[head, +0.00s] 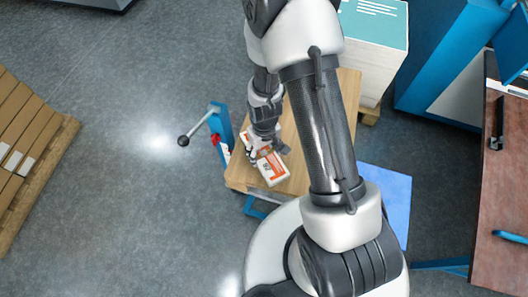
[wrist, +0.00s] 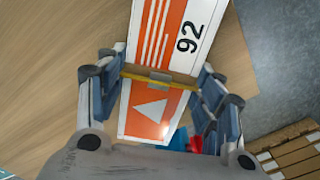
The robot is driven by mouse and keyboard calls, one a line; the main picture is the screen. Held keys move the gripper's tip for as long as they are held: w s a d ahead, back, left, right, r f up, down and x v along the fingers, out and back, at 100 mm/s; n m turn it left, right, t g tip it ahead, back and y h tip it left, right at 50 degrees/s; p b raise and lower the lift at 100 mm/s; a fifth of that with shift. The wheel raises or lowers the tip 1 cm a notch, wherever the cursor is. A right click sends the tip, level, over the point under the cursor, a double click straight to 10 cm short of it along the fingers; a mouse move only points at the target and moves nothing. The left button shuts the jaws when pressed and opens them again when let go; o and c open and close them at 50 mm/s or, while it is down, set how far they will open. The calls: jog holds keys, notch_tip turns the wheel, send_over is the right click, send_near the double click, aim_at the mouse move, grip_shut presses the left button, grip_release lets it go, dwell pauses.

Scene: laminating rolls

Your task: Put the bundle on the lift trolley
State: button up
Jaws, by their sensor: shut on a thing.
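The bundle (head: 272,170) is a white and orange pack marked 92. In the wrist view the bundle (wrist: 158,108) has a yellow band with a grey clip across it. My gripper (head: 263,147) is shut on it, with one finger along each side (wrist: 158,75). The lift trolley has a wooden top (head: 293,130), a blue frame and a lever with a dark knob (head: 184,141). The bundle is over the near left part of that top. I cannot tell whether it rests on it or is slightly above. My arm hides part of the top.
A pale stack with a teal top sheet (head: 375,25) stands behind the trolley. A pallet of brown boxes (head: 25,140) is at the left. A brown table (head: 500,195) and blue machinery (head: 430,60) are at the right. The floor left of the trolley is clear.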

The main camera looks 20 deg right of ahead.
jog(key=shift+f, duration=0.15)
jog(key=o, duration=1.3)
jog(key=shift+c, duration=0.2)
notch_tip(320, 180, up, 12)
jog(key=p, duration=0.5)
notch_tip(320, 180, up, 10)
jog(key=t, duration=0.1)
send_over(264, 153)
jog(key=s+r+m+t, duration=0.1)
jog(key=s+r, duration=0.6)
jog(key=r, duration=0.2)
jog(key=s+d+r+m+t, duration=0.1)
jog(key=s+r+t, duration=0.1)
jog(key=s+r, duration=0.5)
notch_tip(264, 153, up, 3)
jog(key=shift+s+d+r+t, duration=0.15)
jog(key=shift+s+t, duration=0.15)
jog(key=shift+s, duration=0.1)
